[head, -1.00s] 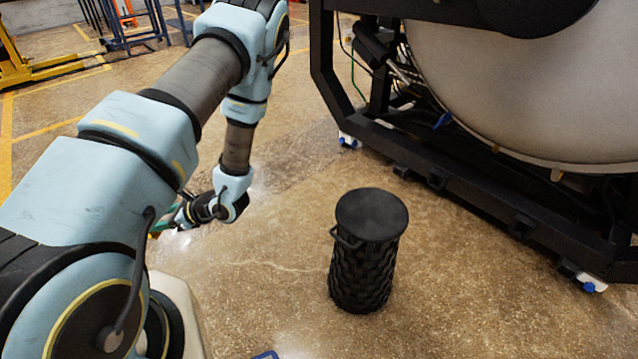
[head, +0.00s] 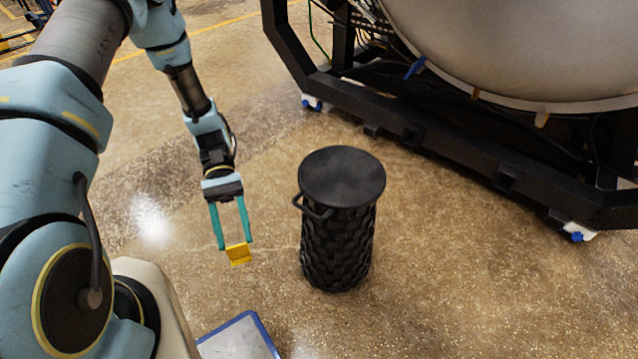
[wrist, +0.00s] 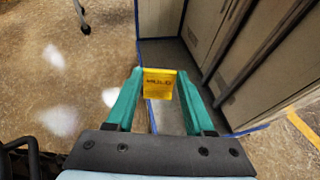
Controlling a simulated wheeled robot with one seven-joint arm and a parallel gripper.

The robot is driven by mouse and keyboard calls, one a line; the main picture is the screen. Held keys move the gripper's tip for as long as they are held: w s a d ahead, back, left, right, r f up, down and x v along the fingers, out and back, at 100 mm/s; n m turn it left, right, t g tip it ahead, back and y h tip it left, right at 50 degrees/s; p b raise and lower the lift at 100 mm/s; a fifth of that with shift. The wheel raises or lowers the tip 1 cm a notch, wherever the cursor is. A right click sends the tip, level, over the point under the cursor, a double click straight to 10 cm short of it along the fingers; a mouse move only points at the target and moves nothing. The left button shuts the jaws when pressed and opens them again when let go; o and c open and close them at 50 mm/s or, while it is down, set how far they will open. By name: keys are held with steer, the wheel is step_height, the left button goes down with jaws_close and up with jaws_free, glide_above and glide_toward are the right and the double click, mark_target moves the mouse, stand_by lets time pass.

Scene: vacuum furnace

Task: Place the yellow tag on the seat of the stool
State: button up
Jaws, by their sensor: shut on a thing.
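The yellow tag (head: 238,254) is held between the green fingertips of my gripper (head: 235,246), left of the stool and above the floor. In the wrist view the yellow tag (wrist: 159,84) sits between the two fingers of my gripper (wrist: 157,86), with dark lettering on its face. The stool (head: 338,245) is a black woven-look cylinder standing upright on the floor, with a side handle at its left. Its round flat black seat (head: 342,176) is bare. The tag is apart from the stool and looks lower than the seat in the picture.
The furnace's black frame (head: 440,150) with its big grey drum (head: 530,50) stands behind and right of the stool. A blue-edged grey surface (head: 238,340) shows at the bottom. Grey cabinets (wrist: 235,50) show in the wrist view. Speckled floor around the stool is clear.

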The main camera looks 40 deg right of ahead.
steer(key=d+n+t+h+b, duration=0.1)
steer(key=d+n+h+b, duration=0.6)
steer(key=d, duration=1)
steer(key=w+d+r+n+t+h+b, duration=0.25)
steer(key=w+d+n+t+h, duration=0.2)
steer(key=d, duration=0.35)
steer(key=w+d+r+n+t+h+b, duration=0.1)
steer(key=w+d+r+n+t+h, duration=0.2)
steer(key=w+d+n+t+h, duration=0.25)
steer(key=g+b, duration=0.2)
glide_above(334, 174)
step_height(334, 174, down, 9)
steer(key=shift+f, duration=0.15)
steer(key=o, duration=1.3)
steer(key=shift+y, duration=0.3)
